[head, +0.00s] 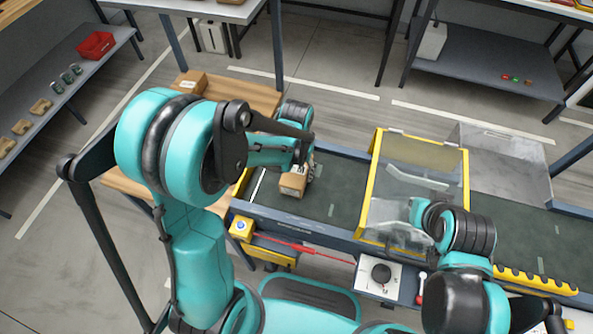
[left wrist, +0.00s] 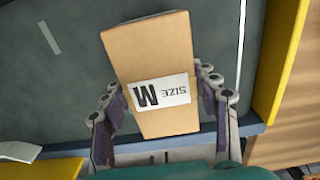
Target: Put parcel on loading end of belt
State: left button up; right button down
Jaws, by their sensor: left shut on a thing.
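A tan cardboard parcel (head: 292,184) is over the left end of the dark green conveyor belt (head: 336,205). In the left wrist view the parcel (left wrist: 158,50) carries a white label reading "SIZE M". My left gripper (head: 301,168) is shut on the parcel, with one finger on each side of it in the left wrist view (left wrist: 165,98). I cannot tell whether the parcel's underside touches the belt.
The yellow-framed clear hood (head: 415,190) spans the belt to the right.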

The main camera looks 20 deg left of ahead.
pick_arm(q)
jog(key=shift+f, duration=0.2)
pick_arm(e)
jog(key=shift+f, duration=0.2)
pick_arm(q)
jog(key=o, duration=1.4)
jog(key=shift+r, duration=0.1)
pick_arm(e)
jog(key=shift+r, duration=0.1)
